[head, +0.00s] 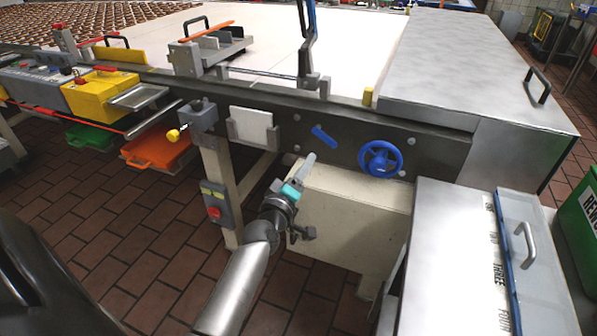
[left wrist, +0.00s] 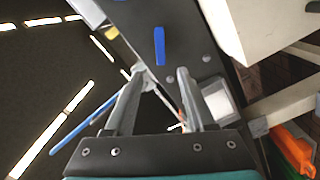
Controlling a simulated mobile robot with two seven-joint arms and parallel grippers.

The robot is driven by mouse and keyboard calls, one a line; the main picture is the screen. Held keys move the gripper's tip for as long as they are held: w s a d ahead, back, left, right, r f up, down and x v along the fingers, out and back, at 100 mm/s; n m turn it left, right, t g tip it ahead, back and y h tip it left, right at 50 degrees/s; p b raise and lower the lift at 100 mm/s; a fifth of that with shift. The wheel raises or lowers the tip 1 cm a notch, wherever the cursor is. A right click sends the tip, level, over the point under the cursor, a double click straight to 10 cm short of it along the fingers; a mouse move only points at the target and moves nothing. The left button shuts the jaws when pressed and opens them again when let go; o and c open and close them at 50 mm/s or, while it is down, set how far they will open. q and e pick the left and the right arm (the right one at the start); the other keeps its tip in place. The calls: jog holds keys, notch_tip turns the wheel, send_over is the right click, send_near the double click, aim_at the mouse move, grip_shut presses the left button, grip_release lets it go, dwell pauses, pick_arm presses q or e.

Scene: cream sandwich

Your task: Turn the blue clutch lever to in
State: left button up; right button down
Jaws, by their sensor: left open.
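The blue clutch lever (head: 324,136) is a short flat bar on the dark side rail of the machine, left of the blue handwheel. In the head view it slants from upper left to lower right. My left gripper (head: 306,164) is just below and left of it in the head view, pointing up toward the rail. In the left wrist view the lever (left wrist: 159,46) is ahead of the open fingertips (left wrist: 160,72), in line with the gap between them. The fingers appear apart from the lever, with nothing held. No in or out marking is readable. My right gripper is not in view.
The blue handwheel (head: 380,158) sits right of the lever. A pale box (head: 350,215) stands under the rail, close to my left arm. A white plate (head: 252,130) is left on the rail.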

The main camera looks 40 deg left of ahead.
pick_arm(q)
jog(key=v, duration=0.2)
jog(key=shift+s+d, duration=0.1)
jog(key=shift+s, duration=0.25)
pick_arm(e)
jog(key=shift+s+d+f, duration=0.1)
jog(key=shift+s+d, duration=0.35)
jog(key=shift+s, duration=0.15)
